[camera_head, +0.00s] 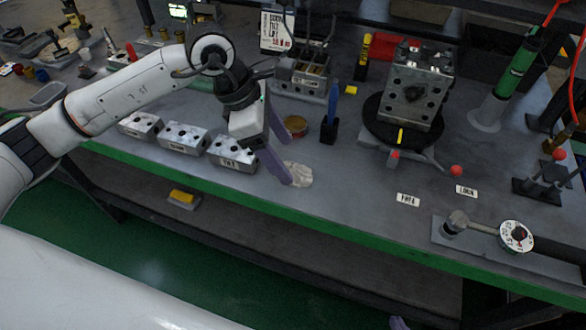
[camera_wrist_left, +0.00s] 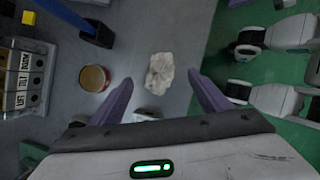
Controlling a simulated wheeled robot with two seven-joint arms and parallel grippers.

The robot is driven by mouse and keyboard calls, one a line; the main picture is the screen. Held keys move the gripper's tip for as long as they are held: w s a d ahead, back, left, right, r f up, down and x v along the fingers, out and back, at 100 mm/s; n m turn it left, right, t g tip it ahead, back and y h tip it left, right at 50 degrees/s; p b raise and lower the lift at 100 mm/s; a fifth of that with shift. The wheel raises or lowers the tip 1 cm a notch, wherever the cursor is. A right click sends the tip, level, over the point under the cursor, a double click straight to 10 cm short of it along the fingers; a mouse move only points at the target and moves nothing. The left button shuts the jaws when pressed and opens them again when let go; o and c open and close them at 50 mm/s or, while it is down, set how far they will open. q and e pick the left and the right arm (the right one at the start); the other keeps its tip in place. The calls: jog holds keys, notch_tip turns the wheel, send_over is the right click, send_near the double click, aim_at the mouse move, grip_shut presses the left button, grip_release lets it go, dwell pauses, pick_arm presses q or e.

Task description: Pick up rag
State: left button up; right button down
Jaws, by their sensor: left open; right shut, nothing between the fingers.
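The rag (camera_head: 300,174) is a small crumpled off-white cloth on the grey bench top, near the green front edge. My left gripper (camera_head: 289,166) is open just above and beside it, its purple fingers pointing down and partly overlapping the rag's left side. In the left wrist view the rag (camera_wrist_left: 160,73) lies between the lines of the two open fingers, a little beyond the tips (camera_wrist_left: 160,82), and nothing is held. Only a purple tip of my right gripper (camera_head: 398,323) shows at the bottom edge, away from the rag.
Several metal valve blocks (camera_head: 232,153) stand left of the rag. A round tin (camera_head: 296,125) and a black holder with a blue tool (camera_head: 329,128) stand behind it. A large block on a turntable (camera_head: 414,90) is to the right. The bench between the rag and the labels (camera_head: 408,199) is clear.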

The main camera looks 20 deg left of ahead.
aim_at(289, 165)
pick_arm(q)
jog(key=x, duration=0.4)
jog(key=shift+f+p, duration=0.3)
jog(key=shift+f, duration=0.1)
jog(key=c, duration=1.1)
